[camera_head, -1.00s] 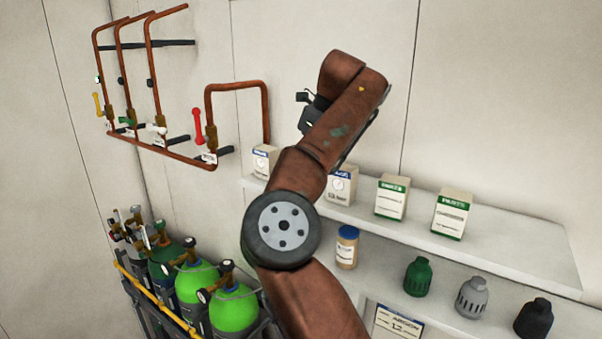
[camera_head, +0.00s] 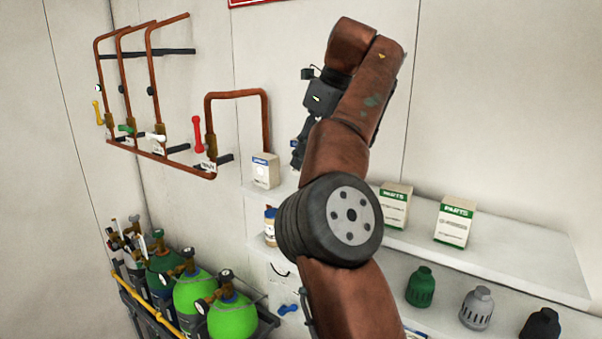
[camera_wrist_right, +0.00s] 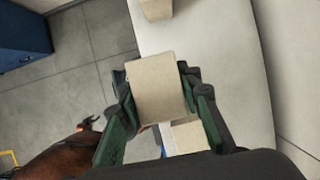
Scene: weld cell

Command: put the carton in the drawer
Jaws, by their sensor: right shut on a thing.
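My right gripper (camera_head: 297,155) is high in front of the shelf, partly hidden behind its own brown arm in the head view. In the right wrist view it is shut on a plain beige carton (camera_wrist_right: 158,88), held between both fingers. In the head view only a small blue-and-white bit shows by the fingers. A pale front with a dark curved handle (camera_head: 281,270), perhaps the drawer, shows below the shelf, left of my arm; my arm hides much of that area, and I cannot tell whether it is open. My left gripper is out of view.
A blue-labelled carton (camera_head: 265,172) and two green-labelled cartons (camera_head: 395,207) (camera_head: 453,222) stand on the upper shelf (camera_head: 520,250). A tan jar (camera_head: 270,228) and several valve caps (camera_head: 476,308) are below. Green gas cylinders (camera_head: 195,295) and copper pipes (camera_head: 237,94) are at left.

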